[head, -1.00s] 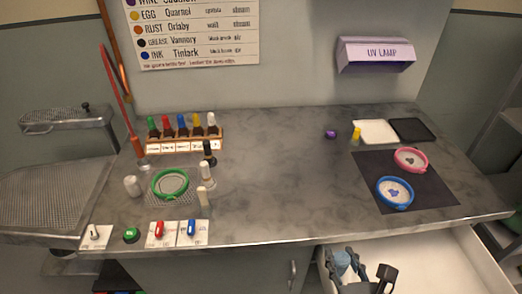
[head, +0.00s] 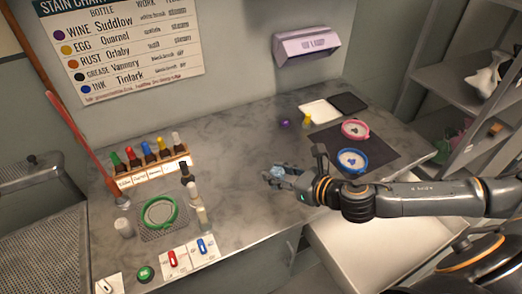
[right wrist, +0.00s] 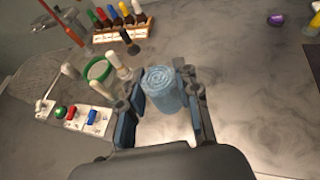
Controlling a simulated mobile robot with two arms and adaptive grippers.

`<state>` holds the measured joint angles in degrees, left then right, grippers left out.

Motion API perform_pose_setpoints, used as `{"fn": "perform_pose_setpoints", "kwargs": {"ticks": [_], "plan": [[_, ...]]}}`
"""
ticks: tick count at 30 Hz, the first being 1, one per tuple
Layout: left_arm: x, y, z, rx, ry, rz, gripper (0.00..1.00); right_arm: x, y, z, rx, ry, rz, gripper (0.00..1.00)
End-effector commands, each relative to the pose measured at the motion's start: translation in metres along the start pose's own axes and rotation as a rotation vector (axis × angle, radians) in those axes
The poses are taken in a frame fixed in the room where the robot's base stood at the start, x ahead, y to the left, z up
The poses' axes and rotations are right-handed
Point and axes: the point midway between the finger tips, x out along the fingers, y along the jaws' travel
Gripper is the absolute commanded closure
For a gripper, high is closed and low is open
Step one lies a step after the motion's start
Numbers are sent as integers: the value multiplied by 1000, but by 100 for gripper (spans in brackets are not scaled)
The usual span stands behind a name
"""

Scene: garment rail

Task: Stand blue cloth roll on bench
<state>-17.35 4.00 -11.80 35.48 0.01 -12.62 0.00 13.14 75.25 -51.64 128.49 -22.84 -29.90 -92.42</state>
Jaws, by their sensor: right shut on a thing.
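The blue cloth roll (head: 278,171) is light blue, and its spiral end faces the camera in the right wrist view (right wrist: 163,90). My right gripper (head: 274,179) comes in from the right and is shut on it. In the wrist view one finger stands on each side of the roll. The grey stone bench (head: 240,135) lies under them, and the roll is near its front edge. I cannot tell whether the roll's lower end touches the bench. My left gripper is not in view.
The open white drawer (head: 345,240) sticks out below the arm. A dark mat (head: 384,143) with pink and blue hoops is on the right. A bottle rack (head: 152,168), a green hoop (head: 160,211) and switches stand on the left. The bench's middle is clear.

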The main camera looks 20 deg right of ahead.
Motion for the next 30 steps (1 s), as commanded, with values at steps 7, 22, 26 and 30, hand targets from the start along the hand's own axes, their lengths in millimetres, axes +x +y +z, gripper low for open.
{"fn": "perform_pose_setpoints", "kwargs": {"ticks": [7,22,26,30], "plan": [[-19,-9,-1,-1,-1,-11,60,35,4,5,9,-5,-3,84],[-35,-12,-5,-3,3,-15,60,144,25,-28,5,0,-3,84],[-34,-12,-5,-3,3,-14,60,154,25,-34,2,-1,-5,84],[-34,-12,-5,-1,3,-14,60,164,28,-39,3,-1,-3,84]]}}
